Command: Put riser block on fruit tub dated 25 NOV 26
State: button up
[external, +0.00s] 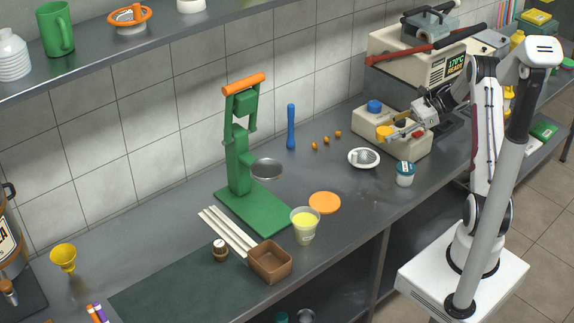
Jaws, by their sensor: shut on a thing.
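My gripper (394,133) is at the right, above the cream box with the blue knob. It is shut on a small yellow-orange piece (382,132). This piece may be the riser block, but it is too small to tell its shape. A small white tub with a teal lid (405,174) stands upright on the counter, below and slightly right of my gripper. A clear cup of yellow contents (305,226) stands near the front edge. I cannot read a date on either, so I cannot tell which is the fruit tub.
The cream box (385,120) lies below my gripper. A white strainer dish (364,158) sits left of the teal-lidded tub. A green press (240,170), orange disc (325,203) and brown open box (269,263) stand further left. Counter is clear between the disc and the tub.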

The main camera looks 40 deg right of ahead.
jog(key=r, duration=0.1)
send_over(410, 166)
jog(key=shift+d+r+n+g, duration=0.1)
jog(key=shift+d+n+g, duration=0.05)
jog(key=shift+n+g, duration=0.15)
jog(key=shift+f, duration=3.15)
jog(key=shift+f, duration=1.85)
jog(key=shift+f, duration=0.1)
jog(key=o, duration=1.1)
